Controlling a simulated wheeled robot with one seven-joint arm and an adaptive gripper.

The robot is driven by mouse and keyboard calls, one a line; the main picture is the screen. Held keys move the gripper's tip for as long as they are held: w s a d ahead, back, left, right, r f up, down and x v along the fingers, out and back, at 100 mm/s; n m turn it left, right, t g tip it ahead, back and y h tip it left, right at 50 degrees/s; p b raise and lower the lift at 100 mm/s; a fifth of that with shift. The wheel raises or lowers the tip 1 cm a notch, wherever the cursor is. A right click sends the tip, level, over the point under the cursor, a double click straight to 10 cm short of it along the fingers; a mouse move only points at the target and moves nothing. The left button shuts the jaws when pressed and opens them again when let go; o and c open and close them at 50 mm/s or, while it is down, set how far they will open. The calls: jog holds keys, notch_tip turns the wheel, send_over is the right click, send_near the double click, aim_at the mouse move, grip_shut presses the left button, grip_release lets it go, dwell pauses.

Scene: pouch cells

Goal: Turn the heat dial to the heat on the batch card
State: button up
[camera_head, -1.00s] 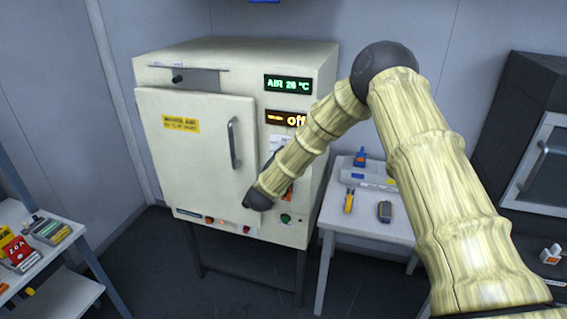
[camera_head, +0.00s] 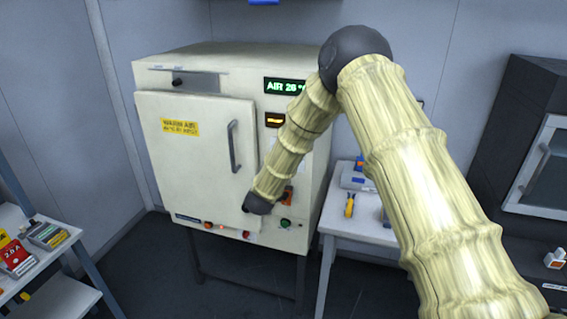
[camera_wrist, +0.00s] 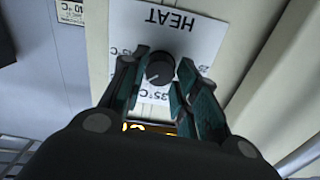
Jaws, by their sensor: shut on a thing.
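The heat dial (camera_wrist: 160,68) is a round black knob on a white plate (camera_wrist: 125,20) marked HEAT, which appears upside down in the wrist view. My gripper (camera_wrist: 160,75) is shut on the dial, one teal finger on each side. A 35 °C mark shows below the knob; other marks are partly covered by the fingers. In the head view my arm hides the dial and the gripper. The warming oven (camera_head: 220,65) has its door closed and a green display (camera_head: 285,86) starting "AIR 2". I cannot pick out the batch card.
The oven door handle (camera_head: 233,147) is left of my arm. An orange switch (camera_head: 287,194) and a green button (camera_head: 285,223) sit low on the panel. A white table (camera_head: 340,215) with tools stands right, a shelf (camera_head: 60,240) with boxes left.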

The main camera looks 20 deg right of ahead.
jog(key=o, duration=1)
jog(key=shift+o, duration=0.2)
jog(key=v, duration=1.2)
